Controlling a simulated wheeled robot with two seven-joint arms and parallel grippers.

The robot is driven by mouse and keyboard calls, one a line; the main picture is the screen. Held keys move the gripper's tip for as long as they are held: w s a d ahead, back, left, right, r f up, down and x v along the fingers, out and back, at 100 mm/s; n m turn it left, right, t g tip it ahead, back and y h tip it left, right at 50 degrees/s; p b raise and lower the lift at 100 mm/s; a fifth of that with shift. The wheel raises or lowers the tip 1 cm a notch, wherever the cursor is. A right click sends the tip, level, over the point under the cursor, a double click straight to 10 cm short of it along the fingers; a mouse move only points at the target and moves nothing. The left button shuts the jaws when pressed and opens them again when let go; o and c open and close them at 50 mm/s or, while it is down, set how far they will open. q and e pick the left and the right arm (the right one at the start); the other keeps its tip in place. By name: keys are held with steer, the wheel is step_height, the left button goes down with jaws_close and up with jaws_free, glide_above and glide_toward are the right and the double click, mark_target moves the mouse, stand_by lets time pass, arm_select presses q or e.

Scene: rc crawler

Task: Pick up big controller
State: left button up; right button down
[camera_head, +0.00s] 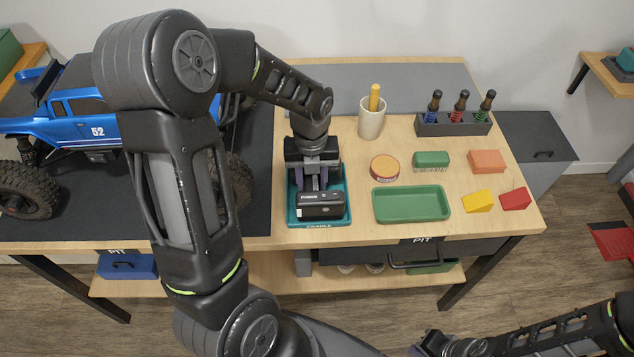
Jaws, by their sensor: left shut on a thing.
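The big controller (320,206), a black box with pale lettering, is at the teal cradle (292,217) on the wooden workbench. My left gripper (318,188) points down from above and is shut on it. The gripper and wrist hide its far side, and I cannot tell whether it is clear of the cradle floor. My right gripper (436,345) is low at the bottom edge, away from the bench and partly cut off; its jaw opening cannot be made out.
A blue truck (88,122) stands on a dark mat at left, partly behind my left arm. Right of the cradle are a green tray (412,204), an orange-topped tin (385,167), a cup (371,121), a driver rack (453,125) and several coloured blocks. Bare wood lies between them.

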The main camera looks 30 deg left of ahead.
mark_target(312, 180)
arm_select(q)
steer(key=shift+r, duration=0.15)
jaws_close()
step_height(312, 180, up, 10)
steer(key=shift+f, duration=0.1)
stand_by(0.3)
stand_by(0.5)
